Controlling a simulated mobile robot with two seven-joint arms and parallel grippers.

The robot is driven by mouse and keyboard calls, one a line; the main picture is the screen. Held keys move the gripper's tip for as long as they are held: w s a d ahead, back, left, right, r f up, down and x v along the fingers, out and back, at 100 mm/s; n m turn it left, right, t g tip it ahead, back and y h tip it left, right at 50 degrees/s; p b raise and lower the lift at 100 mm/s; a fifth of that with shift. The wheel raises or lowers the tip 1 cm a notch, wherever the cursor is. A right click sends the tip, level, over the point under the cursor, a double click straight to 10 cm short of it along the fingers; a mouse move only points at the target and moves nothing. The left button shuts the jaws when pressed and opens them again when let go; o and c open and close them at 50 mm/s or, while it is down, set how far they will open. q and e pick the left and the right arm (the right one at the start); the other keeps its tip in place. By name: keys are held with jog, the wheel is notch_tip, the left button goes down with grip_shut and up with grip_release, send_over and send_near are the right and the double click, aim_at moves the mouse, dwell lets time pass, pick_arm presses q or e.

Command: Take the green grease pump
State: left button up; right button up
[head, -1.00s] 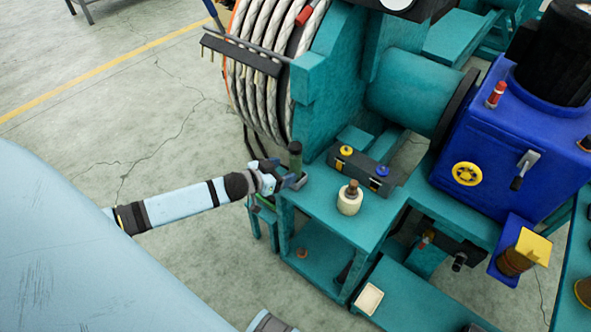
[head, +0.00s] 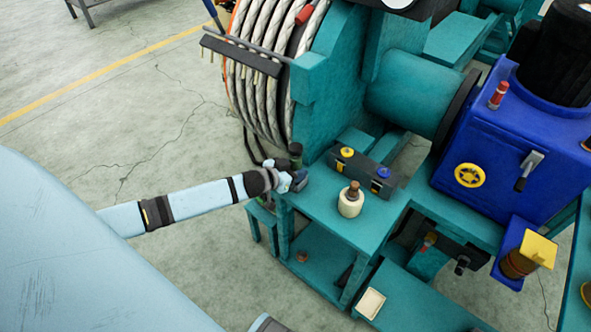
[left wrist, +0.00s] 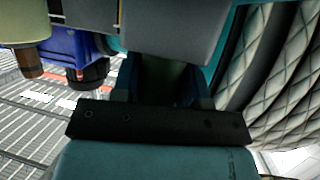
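The green grease pump (head: 295,154) is a small dark green upright cylinder at the left corner of the teal bench (head: 330,205). My left gripper (head: 298,181) is at the pump's lower part, which it hides in the head view. In the left wrist view a dark green shape, probably the pump (left wrist: 166,78), fills the space between the two fingers. It is too dark there to tell whether the fingers press on it.
A cream pot (head: 350,202) with a brown top stands right of my left gripper. Behind it is a dark box with yellow and blue knobs (head: 362,172). The rope reel (head: 265,75) rises close behind the pump. Open floor lies to the left.

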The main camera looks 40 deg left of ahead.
pick_arm(q)
grip_shut()
jog(key=shift+r, duration=0.1)
notch_tip(320, 180, up, 20)
jog(key=p, duration=0.5)
dwell(0.4)
